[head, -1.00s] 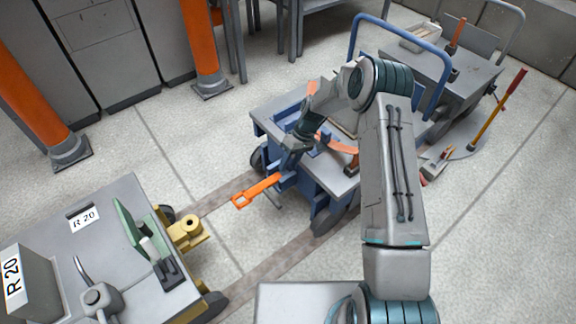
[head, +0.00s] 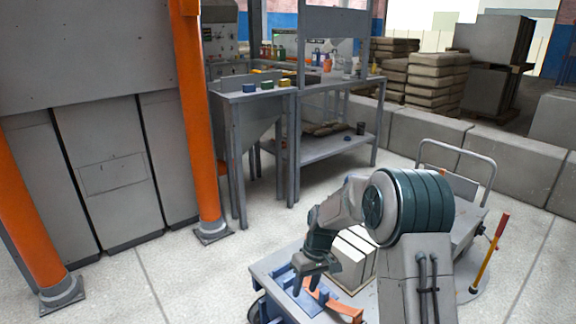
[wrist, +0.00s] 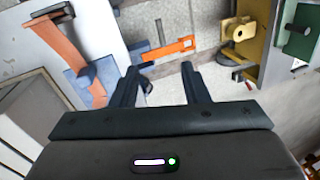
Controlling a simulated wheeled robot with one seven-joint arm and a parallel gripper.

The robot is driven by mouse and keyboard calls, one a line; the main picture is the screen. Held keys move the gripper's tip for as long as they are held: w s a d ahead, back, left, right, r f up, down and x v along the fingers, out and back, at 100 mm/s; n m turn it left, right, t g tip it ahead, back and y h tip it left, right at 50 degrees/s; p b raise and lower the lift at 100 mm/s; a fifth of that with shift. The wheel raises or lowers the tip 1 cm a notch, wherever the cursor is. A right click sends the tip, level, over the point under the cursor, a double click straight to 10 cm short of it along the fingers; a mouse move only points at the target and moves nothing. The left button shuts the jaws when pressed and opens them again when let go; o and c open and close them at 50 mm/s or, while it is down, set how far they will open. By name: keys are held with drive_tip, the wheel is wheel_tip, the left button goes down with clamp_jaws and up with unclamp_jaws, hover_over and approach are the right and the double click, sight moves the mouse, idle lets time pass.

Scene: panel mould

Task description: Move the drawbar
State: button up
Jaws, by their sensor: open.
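The orange drawbar (wrist: 165,51) shows in the wrist view, beyond my fingertips. It is a flat bar with an open loop at its right end, reaching from the blue cart toward a yellow hitch (wrist: 238,33). My gripper (wrist: 160,76) is open, with nothing between its fingers. In the head view my gripper (head: 313,270) is over the cart (head: 268,268) at the bottom. The drawbar is outside the head view. The wrist view does not show clearly how high my fingers are above it.
A curved orange strip (head: 340,305) and pale blocks (head: 354,246) are on the cart. A red-topped lever (head: 490,252) stands at right. Orange posts (head: 198,120), a grey workbench (head: 285,98) and a low block wall (head: 415,135) stand behind. Open floor (head: 190,265) lies left of the cart.

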drive_tip(key=s+d+r+m+t+p, duration=0.1)
drive_tip(key=s+d+r+p, duration=0.2)
drive_tip(key=r, duration=0.5)
drive_tip(key=s+d+r+m+h+p, duration=0.1)
drive_tip(key=s+r+p, duration=0.3)
drive_tip(key=r, duration=0.4)
drive_tip(key=s+d+r+m+t+p, duration=0.1)
drive_tip(key=s+d+r+p, duration=0.2)
drive_tip(key=r, duration=0.6)
drive_tip(key=s+d+r+m+t+h+p, duration=0.1)
drive_tip(key=s+d+r+m+t+p, duration=0.1)
drive_tip(key=s+r+p, duration=0.8)
drive_tip(key=s+d+r+m, duration=0.1)
drive_tip(key=s+r, duration=0.3)
drive_tip(key=s, duration=0.1)
drive_tip(key=shift+s, duration=0.3)
drive_tip(key=c, duration=0.5)
drive_tip(key=shift+d, duration=0.1)
clamp_jaws()
